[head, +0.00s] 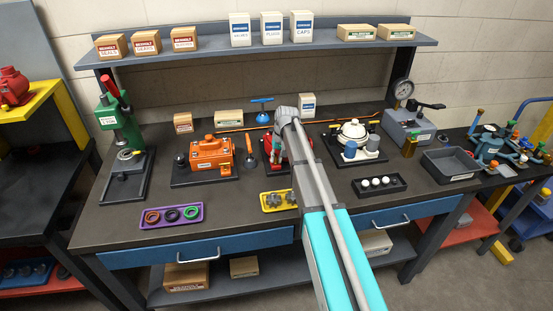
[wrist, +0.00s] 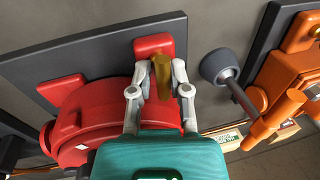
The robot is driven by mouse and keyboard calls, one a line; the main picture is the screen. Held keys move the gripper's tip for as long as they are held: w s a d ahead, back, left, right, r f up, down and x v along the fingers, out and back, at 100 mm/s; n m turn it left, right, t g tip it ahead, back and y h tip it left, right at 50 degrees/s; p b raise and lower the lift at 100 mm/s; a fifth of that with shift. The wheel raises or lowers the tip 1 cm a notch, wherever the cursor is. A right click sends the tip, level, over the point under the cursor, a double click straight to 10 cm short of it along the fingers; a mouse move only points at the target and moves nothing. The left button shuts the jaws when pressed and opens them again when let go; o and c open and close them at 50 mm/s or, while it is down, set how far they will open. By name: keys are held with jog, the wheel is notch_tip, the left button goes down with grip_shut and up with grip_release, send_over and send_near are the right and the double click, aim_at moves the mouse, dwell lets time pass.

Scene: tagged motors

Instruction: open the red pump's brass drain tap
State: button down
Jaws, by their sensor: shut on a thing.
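The red pump (wrist: 105,115) shows large in the wrist view, on a dark base plate (wrist: 75,55). Its brass drain tap (wrist: 161,75) sticks out beside a red block (wrist: 153,45). My gripper (wrist: 162,72) is shut on the brass tap, with one fingertip on each side of it. In the head view the red pump (head: 270,152) stands mid-bench, and my arm covers much of it. The gripper's hold on the tap is hidden there.
A white-topped unit (head: 353,132) stands to the right. Yellow (head: 266,207) and purple (head: 150,221) trays lie in front.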

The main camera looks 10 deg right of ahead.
jog(key=shift+n, duration=0.5)
jog(key=c, duration=0.6)
grip_release()
jog(key=shift+m, duration=0.5)
